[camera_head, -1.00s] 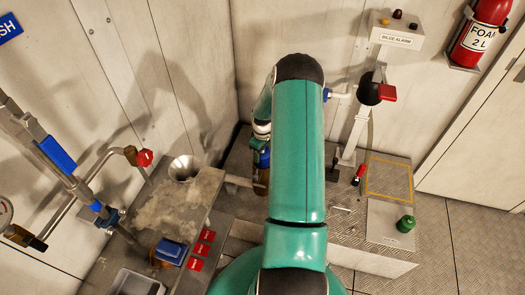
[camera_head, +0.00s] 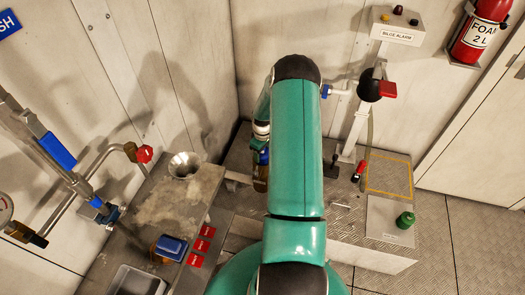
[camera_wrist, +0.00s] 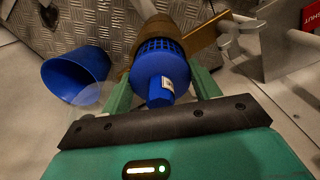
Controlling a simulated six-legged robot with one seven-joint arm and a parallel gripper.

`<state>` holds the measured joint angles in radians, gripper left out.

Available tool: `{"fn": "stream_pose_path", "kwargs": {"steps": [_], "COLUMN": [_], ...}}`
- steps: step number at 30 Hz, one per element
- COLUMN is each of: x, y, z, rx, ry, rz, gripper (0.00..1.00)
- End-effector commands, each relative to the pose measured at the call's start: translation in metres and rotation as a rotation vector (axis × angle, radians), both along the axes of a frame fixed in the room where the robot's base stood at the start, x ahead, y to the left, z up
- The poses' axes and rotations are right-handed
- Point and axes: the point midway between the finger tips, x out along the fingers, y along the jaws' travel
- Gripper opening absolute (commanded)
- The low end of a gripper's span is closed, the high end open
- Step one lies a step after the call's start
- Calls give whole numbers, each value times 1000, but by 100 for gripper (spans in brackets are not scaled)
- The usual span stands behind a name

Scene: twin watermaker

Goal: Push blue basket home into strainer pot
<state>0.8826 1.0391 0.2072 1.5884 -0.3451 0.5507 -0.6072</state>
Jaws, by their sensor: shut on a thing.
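In the wrist view, the blue basket (camera_wrist: 158,62) has a meshed band at its far end, a solid body and a narrow stub towards me with a small white label. Its meshed end is at the mouth of the bronze strainer pot (camera_wrist: 143,46), and part of the mesh shows outside the rim. How deep it sits is hidden. My gripper (camera_wrist: 164,88) is shut on the basket, with green fingers on both sides. In the head view, my arm covers the gripper; part of the bronze pot (camera_head: 260,184) shows left of it.
A blue cup (camera_wrist: 75,76) lies left of the pot, close to my left finger. A grey bracket (camera_wrist: 265,40) stands to the right.

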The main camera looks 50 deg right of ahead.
Motion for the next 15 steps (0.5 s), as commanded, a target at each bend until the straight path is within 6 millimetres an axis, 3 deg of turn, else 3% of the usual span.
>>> {"fn": "stream_pose_path", "kwargs": {"steps": [15], "x": [0], "y": [0], "z": [-12], "rx": [-1], "ry": [0], "rz": [0], "gripper": [45]}}
